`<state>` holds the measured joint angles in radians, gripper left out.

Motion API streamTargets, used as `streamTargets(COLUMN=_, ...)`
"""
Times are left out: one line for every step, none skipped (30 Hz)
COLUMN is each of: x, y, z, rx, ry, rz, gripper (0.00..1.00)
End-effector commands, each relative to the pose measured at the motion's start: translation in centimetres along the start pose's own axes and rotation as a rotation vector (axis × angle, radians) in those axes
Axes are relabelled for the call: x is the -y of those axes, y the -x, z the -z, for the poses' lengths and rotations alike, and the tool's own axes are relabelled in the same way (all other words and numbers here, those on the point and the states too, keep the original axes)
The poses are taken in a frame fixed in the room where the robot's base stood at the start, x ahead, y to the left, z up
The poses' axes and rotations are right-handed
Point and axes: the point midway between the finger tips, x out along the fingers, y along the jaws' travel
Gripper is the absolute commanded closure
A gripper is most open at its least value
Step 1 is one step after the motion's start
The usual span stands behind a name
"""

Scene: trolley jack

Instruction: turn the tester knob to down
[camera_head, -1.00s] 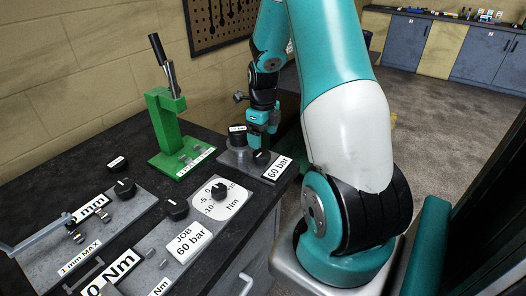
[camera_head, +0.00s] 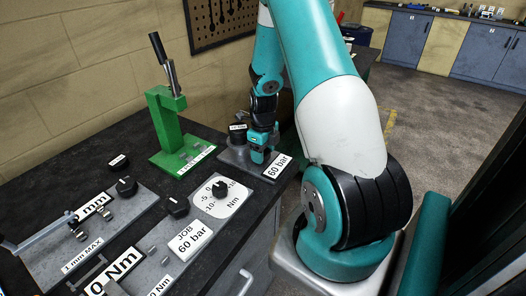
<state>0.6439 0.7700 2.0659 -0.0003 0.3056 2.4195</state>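A grey unit (camera_head: 232,157) with a "60 bar" label (camera_head: 277,166) stands near the right end of the dark bench; I take it to be the tester. A black round part (camera_head: 238,134) with a small white label stands at its back. My teal and black gripper (camera_head: 258,156) points down over this unit, just left of the label. The knob there is hidden or nearly hidden behind the gripper. I cannot tell whether the fingers touch it, or how far apart they are.
A green press (camera_head: 162,122) with a dark lever stands behind left. Other plates with black knobs (camera_head: 220,189) (camera_head: 127,187) and a "JOB 60 bar" label (camera_head: 190,240) fill the front and left. A pegboard (camera_head: 218,20) hangs on the wall.

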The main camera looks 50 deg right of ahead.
Motion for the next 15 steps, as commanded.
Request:
streamTargets(x=0.01, y=0.02, z=0.0, rx=0.0, ry=0.0, rz=0.0, gripper=0.66)
streamTargets(x=0.01, y=0.02, z=0.0, rx=0.0, ry=0.0, rz=0.0, gripper=0.66)
streamTargets(x=0.02, y=0.02, z=0.0, rx=0.0, ry=0.001, rz=0.0, gripper=0.66)
streamTargets(x=0.02, y=0.02, z=0.0, rx=0.0, ry=0.003, rz=0.0, gripper=0.66)
streamTargets(x=0.02, y=0.03, z=0.0, rx=0.0, ry=0.006, rz=0.0, gripper=0.66)
streamTargets(x=0.03, y=0.03, z=0.0, rx=0.0, ry=0.012, rz=0.001, gripper=0.66)
streamTargets(x=0.03, y=0.02, z=0.0, rx=0.0, ry=0.017, rz=0.001, gripper=0.66)
streamTargets(x=0.04, y=0.02, z=0.0, rx=0.0, ry=0.024, rz=0.001, gripper=0.66)
streamTargets(x=0.04, y=0.02, z=-0.01, rx=0.0, ry=0.036, rz=0.001, gripper=0.66)
streamTargets(x=0.05, y=0.02, z=-0.01, rx=0.0, ry=0.048, rz=0.001, gripper=0.66)
streamTargets(x=0.06, y=0.02, z=-0.01, rx=0.0, ry=0.06, rz=0.001, gripper=0.66)
streamTargets(x=0.07, y=0.02, z=-0.01, rx=0.0, ry=0.081, rz=0.001, gripper=0.66)
streamTargets(x=0.09, y=0.01, z=-0.01, rx=0.0, ry=0.097, rz=0.001, gripper=0.66)
streamTargets(x=0.1, y=0.01, z=-0.02, rx=0.0, ry=0.116, rz=0.001, gripper=0.66)
streamTargets(x=0.11, y=0.01, z=-0.02, rx=0.0, ry=0.143, rz=0.001, gripper=0.66)
